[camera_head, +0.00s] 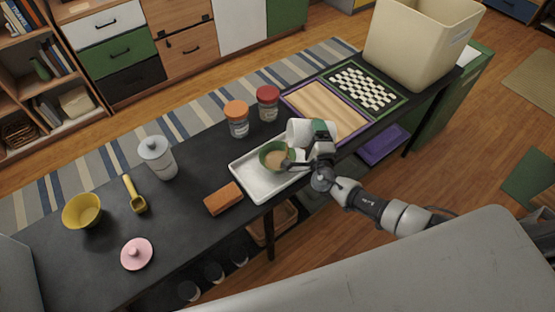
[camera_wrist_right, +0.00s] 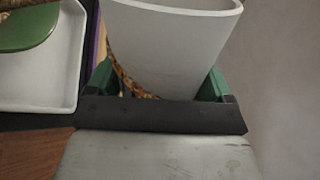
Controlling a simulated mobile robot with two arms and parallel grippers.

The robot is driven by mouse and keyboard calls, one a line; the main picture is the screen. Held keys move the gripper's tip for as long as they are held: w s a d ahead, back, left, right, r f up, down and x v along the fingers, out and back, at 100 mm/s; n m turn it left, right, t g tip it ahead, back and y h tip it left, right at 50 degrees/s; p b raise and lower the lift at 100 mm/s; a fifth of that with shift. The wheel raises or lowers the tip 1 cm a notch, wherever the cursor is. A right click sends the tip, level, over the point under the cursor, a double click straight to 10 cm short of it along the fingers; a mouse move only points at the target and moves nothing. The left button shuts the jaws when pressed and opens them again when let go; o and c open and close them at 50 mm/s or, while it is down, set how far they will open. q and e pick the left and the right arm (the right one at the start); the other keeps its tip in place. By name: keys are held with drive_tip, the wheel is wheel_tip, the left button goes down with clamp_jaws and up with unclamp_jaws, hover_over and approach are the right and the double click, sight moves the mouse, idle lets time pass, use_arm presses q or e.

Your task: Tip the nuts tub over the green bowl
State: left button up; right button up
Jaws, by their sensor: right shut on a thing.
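The white tub (camera_head: 299,131) is held by my right gripper (camera_head: 319,140) and looks tipped toward the left, beside and partly above the green bowl (camera_head: 265,154). The bowl stands in a white tray (camera_head: 255,187) and shows a tan-brown content. In the right wrist view, the tub (camera_wrist_right: 175,45) sits between the green fingers of my gripper (camera_wrist_right: 158,85), with a brown speckled strip along its left side. The green bowl (camera_wrist_right: 28,28) and the tray (camera_wrist_right: 68,95) show in part at the left. I cannot tell if anything is pouring. My left gripper is out of view.
An orange block (camera_head: 223,198) lies close to the tray's left. Jars with orange (camera_head: 237,120) and red (camera_head: 267,104) lids stand behind it. A wooden board (camera_head: 325,108), a checkered board (camera_head: 364,88) and a cream bin (camera_head: 420,42) occupy the table's right end.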

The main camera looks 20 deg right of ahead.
drive_tip(key=shift+r, duration=0.1)
drive_tip(key=shift+p, duration=0.35)
idle(0.5)
drive_tip(key=shift+a+r+n+p, duration=0.1)
drive_tip(key=shift+r+n+p, duration=0.1)
drive_tip(key=shift+n+p, duration=0.1)
drive_tip(key=shift+f, duration=0.1)
drive_tip(key=m+b, duration=0.1)
drive_tip(key=f+m+b, duration=0.1)
drive_tip(key=b, duration=0.1)
drive_tip(key=shift+d+f, duration=0.2)
drive_tip(key=shift+f, duration=0.1)
drive_tip(key=shift+d+m, duration=0.1)
drive_tip(key=shift+m, duration=0.5)
drive_tip(key=shift+r, duration=0.15)
